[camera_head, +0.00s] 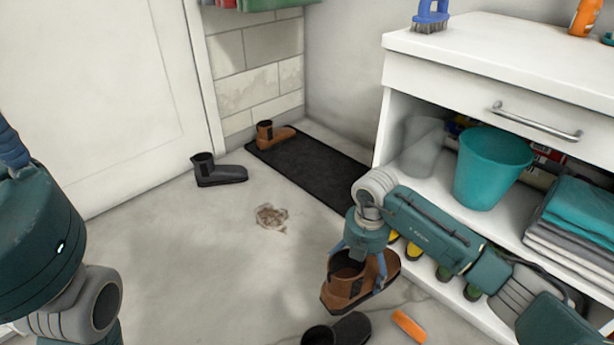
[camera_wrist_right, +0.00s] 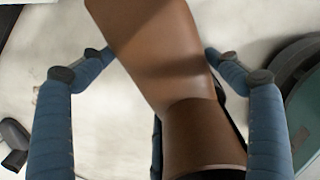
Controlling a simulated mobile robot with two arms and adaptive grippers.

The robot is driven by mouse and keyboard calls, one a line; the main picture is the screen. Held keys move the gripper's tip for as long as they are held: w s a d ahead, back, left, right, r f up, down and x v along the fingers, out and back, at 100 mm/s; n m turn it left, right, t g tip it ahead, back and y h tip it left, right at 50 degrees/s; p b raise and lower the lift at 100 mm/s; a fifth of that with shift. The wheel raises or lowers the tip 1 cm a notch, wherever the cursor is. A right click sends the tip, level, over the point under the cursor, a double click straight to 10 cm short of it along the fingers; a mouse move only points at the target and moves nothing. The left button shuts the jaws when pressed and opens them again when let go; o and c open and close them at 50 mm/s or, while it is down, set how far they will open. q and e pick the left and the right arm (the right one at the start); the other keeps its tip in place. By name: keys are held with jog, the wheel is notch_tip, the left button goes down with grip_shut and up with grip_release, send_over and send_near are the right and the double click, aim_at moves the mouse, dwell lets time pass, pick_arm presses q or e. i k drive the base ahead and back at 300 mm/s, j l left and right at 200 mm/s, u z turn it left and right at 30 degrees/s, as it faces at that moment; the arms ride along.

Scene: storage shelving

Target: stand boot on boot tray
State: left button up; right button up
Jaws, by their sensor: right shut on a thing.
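A brown boot (camera_head: 341,291) with a dark sole is in my right gripper (camera_head: 358,268), upright just above or on the floor in front of the shelf unit; I cannot tell if its sole touches. In the right wrist view the brown boot (camera_wrist_right: 165,65) lies between the blue fingers of the right gripper (camera_wrist_right: 152,60). The boot tray (camera_head: 325,172) is a flat black mat on the floor against the back wall. Another brown boot (camera_head: 274,134) stands upright at its far left end. My left arm shows at the left edge, but its gripper is out of view.
A black boot (camera_head: 218,172) stands on the floor left of the tray. A dark shoe (camera_head: 338,330) and an orange item (camera_head: 408,326) lie near the front. A white shelf unit (camera_head: 430,75) borders the tray on the right. A brown dirt patch (camera_head: 271,217) marks the open floor.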

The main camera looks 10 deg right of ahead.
aim_at(295, 155)
jog(key=i+j, duration=0.25)
jog(key=j, duration=0.15)
jog(key=i+j, duration=0.2)
jog(key=j, duration=0.2)
jog(key=i+j+u, duration=0.1)
jog(key=i+j, duration=0.15)
jog(key=j, duration=0.15)
jog(key=i+j, duration=0.25)
jog(key=j, duration=0.15)
jog(key=i+l+u, duration=0.1)
jog(key=i+l, duration=0.3)
jog(key=i, duration=0.2)
jog(key=i+l+u, duration=0.1)
jog(key=i+l, duration=0.35)
jog(key=i, duration=0.15)
jog(key=i+l, duration=0.1)
jog(key=l, duration=0.35)
jog(key=i+l, duration=0.15)
jog(key=l, duration=0.25)
jog(key=i+l, duration=0.1)
jog(key=l, duration=0.35)
jog(key=i+l, duration=0.15)
jog(key=l, duration=0.3)
